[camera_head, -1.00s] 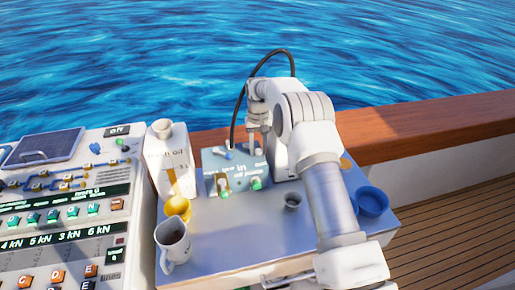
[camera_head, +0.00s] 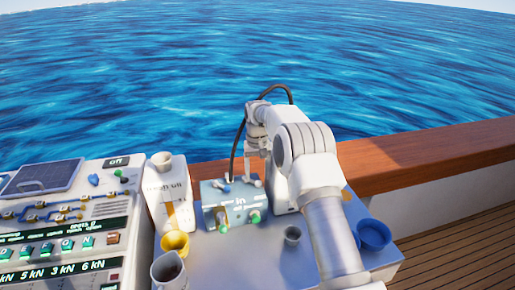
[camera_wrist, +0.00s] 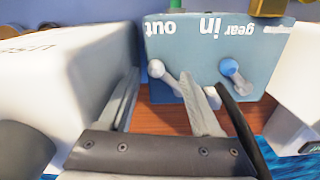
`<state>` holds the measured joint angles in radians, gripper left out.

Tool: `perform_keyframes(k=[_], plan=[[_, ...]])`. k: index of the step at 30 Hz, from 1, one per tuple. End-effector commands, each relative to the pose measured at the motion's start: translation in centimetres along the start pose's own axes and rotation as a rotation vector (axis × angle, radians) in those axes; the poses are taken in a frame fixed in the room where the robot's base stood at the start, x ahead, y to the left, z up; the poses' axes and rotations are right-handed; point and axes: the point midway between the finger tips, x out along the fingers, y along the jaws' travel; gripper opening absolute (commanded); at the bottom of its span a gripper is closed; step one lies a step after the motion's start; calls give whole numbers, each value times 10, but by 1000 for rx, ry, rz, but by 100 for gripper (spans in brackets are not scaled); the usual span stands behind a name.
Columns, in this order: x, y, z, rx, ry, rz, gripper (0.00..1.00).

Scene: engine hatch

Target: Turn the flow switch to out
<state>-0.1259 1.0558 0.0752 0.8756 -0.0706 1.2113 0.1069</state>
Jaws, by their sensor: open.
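The blue-grey switch box (camera_head: 230,207) stands at the back of the table, with "in" readable on it. In the wrist view the box (camera_wrist: 215,45) shows upside down, with the words "out", "in" and "gear". A lever with a white knob (camera_wrist: 156,69) sits by "out", and a lever with a blue knob (camera_wrist: 228,67) sits further right. I cannot read which is the flow switch. My gripper (camera_head: 254,178) is open at the box's back right. In the wrist view the gripper (camera_wrist: 159,76) has the white-knobbed lever between its fingertips; contact is unclear.
A white oil container (camera_head: 167,200) stands close left of the box. A control panel (camera_head: 60,235) is at left, a wooden rail (camera_head: 420,155) behind.

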Motion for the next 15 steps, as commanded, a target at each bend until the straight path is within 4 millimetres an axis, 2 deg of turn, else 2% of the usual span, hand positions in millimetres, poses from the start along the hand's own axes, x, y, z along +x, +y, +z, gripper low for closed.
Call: perform_keyframes(k=[1,9,15], plan=[[-14,0,-1,0,6,0,65],[-82,0,-1,0,6,0,65],[-122,0,-1,1,5,0,65]])
